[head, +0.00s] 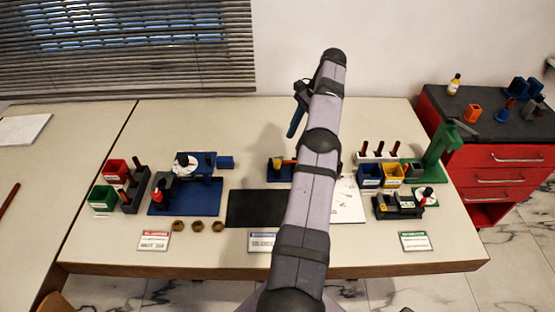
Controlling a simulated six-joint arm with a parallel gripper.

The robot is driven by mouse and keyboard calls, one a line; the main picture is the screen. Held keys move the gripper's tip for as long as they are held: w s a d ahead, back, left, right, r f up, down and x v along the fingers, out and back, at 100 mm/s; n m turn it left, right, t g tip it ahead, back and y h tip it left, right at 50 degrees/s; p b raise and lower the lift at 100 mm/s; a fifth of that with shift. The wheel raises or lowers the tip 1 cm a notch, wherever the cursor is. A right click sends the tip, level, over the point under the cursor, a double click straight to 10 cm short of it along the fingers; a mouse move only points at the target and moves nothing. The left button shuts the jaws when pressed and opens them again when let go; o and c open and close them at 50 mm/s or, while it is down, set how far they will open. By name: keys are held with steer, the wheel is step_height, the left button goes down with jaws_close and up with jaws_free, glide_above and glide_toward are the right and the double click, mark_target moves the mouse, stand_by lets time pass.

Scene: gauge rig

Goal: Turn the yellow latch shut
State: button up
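A small dark blue fixture (281,174) stands on the table just left of my arm. A small yellow part (277,161) on top of it looks like the latch, with an orange-brown piece beside it. My arm hides the fixture's right side, and the latch is too small to tell how far it is turned. My gripper (297,112) is above and behind the fixture, apart from it. A blue elongated piece hangs down at its end; I cannot tell whether this is a finger or a held thing.
A blue rig (187,196) with a dial and red and green bins (101,198) stand left. A black mat (255,208) lies front centre. Blue and yellow bins (391,172), a black fixture (398,206) and a green stand (437,153) are right. The table's back middle is clear.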

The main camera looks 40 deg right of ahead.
mark_target(279, 165)
steer(key=s+a+f+m+t+y+b, duration=0.2)
steer(key=s+a+f+m+y+b, duration=0.15)
steer(key=s+f, duration=0.4)
steer(key=w+a+m+t+y, duration=0.1)
steer(key=w+a+m+t, duration=0.4)
steer(key=a+m+t, duration=0.65)
steer(key=d+f+m+h, duration=0.1)
steer(key=d+h, duration=0.1)
steer(key=h, duration=0.2)
steer(key=d+f+m+t+h, duration=0.1)
steer(key=d+f+h, duration=0.1)
steer(key=d+h, duration=0.1)
steer(key=d+f+m+t+h, duration=0.1)
steer(key=d+h, duration=0.2)
steer(key=h, duration=0.3)
steer(key=shift+s+d+f+b, duration=0.15)
steer(key=shift+s+d+b, duration=0.15)
steer(key=shift+b, duration=0.1)
steer(key=shift+a+n, duration=0.1)
steer(key=shift+n, duration=0.5)
steer(key=shift+w, duration=0.15)
